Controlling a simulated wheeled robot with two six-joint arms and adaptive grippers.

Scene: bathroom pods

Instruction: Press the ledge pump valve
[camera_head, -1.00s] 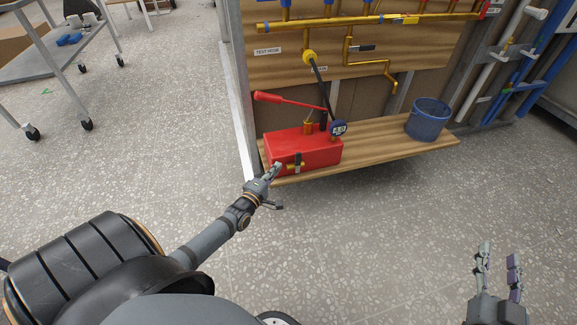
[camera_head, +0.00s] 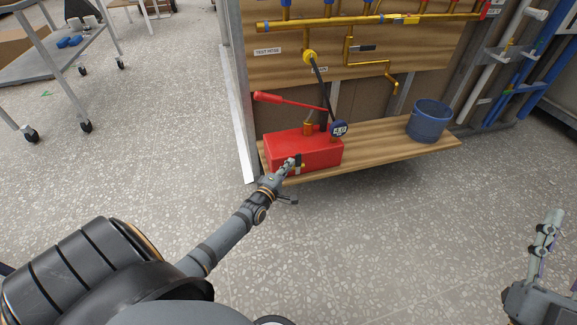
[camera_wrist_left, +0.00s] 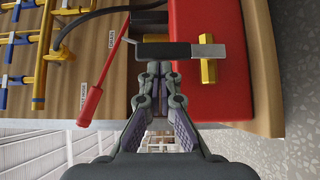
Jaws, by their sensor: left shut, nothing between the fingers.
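The red pump (camera_head: 325,152) sits at the left end of the wooden ledge. Its small valve, with a brass body (camera_head: 302,165), is on the pump's front side, partly covered by my left gripper (camera_head: 290,163). In the left wrist view, the valve's black and silver handle (camera_wrist_left: 180,50) lies just ahead of my left fingertips (camera_wrist_left: 159,68), with the brass body (camera_wrist_left: 208,72) to the right. The left gripper is shut and empty, very close to the handle; contact is unclear. My right gripper (camera_head: 550,225) hangs over the floor at lower right, seen nearly edge-on, its fingers apparently apart.
The pump's long red lever (camera_head: 285,101) slants above it, beside a gauge (camera_head: 339,128) and black hose. A blue bucket (camera_head: 428,120) stands on the wooden ledge (camera_head: 385,143) to the right. Brass pipes (camera_head: 350,50) cross the wall panel. The floor in front is clear.

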